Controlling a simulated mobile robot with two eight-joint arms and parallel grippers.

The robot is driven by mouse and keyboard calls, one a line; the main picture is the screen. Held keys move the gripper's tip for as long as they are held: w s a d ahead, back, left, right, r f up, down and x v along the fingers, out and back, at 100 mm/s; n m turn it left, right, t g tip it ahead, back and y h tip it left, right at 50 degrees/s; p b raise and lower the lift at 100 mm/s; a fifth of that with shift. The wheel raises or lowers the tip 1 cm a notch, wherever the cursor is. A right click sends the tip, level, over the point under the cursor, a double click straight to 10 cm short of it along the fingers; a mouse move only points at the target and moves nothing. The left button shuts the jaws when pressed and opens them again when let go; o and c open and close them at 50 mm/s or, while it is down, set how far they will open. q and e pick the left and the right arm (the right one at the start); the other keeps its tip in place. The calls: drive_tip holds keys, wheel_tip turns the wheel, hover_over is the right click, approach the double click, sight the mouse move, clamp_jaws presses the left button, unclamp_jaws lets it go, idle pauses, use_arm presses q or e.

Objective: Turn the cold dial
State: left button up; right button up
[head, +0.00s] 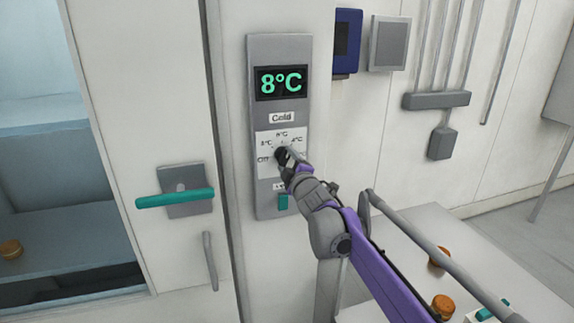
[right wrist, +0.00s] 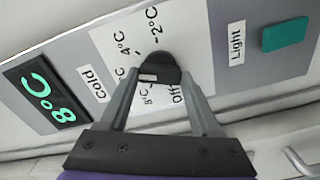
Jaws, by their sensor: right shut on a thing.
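The cold dial (head: 280,153) is a dark knob on a white scale plate, low on a grey control panel (head: 264,210). In the right wrist view the dial (right wrist: 158,66) sits between the two fingertips, with a light mark on its near side. The scale around it has Off and several temperatures. A display (head: 281,82) above the "Cold" label reads 8°C in green. My right gripper (head: 287,158) reaches in from the lower right and is shut on the dial, hiding part of the scale. My left gripper is not in view.
A teal light switch (head: 283,202) is just below the dial. A door with a teal handle (head: 175,198) is to the left, beside shelves holding a round brown item (head: 11,249). A pale table (head: 400,300) with brown rounds (head: 443,305) lies below my right arm.

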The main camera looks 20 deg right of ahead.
drive_tip(key=m+b, duration=0.1)
drive_tip(key=m, duration=0.3)
drive_tip(key=shift+m, duration=0.4)
drive_tip(key=m+b, duration=0.1)
drive_tip(key=m, duration=0.2)
drive_tip(key=shift+m, duration=0.3)
drive_tip(key=m+b, duration=0.1)
drive_tip(key=m, duration=0.2)
drive_tip(key=shift+d+m+b, duration=0.1)
drive_tip(key=shift+m+b, duration=0.3)
drive_tip(key=shift+m, duration=1.6)
drive_tip(key=o, duration=1.4)
